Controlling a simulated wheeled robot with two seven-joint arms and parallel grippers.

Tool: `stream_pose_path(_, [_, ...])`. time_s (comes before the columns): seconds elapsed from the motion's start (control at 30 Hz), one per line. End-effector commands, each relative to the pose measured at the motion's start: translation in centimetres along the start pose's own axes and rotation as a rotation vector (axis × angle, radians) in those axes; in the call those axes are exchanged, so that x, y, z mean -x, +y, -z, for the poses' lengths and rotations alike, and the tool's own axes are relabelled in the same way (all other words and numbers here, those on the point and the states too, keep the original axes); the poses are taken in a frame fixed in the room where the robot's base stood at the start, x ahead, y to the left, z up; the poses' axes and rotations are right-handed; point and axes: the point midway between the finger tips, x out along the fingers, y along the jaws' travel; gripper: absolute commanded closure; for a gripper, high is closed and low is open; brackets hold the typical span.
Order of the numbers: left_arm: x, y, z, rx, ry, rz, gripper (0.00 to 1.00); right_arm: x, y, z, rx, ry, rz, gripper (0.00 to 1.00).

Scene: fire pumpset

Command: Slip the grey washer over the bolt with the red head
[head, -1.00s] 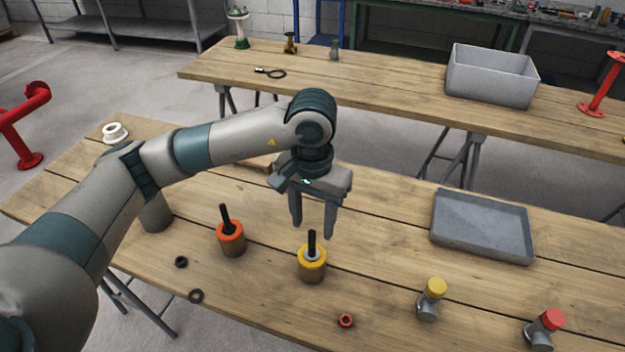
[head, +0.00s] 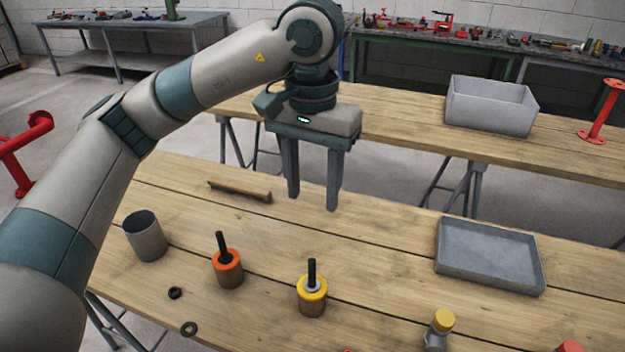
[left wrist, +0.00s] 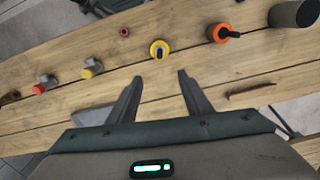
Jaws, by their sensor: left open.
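A black bolt stands upright in the yellow-topped holder (head: 311,301); a light grey washer (head: 313,286) appears to lie around its foot. The yellow holder also shows in the left wrist view (left wrist: 153,47). A second black bolt (head: 222,245), leaning slightly, stands in the orange-red-topped holder (head: 230,276) to its left, also in the left wrist view (left wrist: 213,34). A dark flat ring (head: 183,328) lies on the table at the front left. My left gripper (head: 313,203) is open and empty, fingers pointing down, raised above and behind the yellow holder. My right gripper is out of view.
A dark nut (head: 175,293), a grey cup (head: 147,240) and a wooden stick (head: 239,190) are on the left. A yellow-capped fitting (head: 441,321), a red-capped one (head: 570,347) and a grey tray (head: 489,284) are on the right. A grey bin (head: 490,112) stands behind.

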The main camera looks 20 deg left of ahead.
Motion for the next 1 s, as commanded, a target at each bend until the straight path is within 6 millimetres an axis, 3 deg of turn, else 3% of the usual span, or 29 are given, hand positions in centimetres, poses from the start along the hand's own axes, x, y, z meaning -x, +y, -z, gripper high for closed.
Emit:
stream_pose_path(0.27, [1.8,0.0,0.0,0.000,0.000,0.000,0.55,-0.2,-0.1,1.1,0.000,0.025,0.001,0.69])
stream_pose_path(1.0, [1.9,0.0,0.0,0.000,0.000,0.000,0.55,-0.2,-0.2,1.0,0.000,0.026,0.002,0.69])
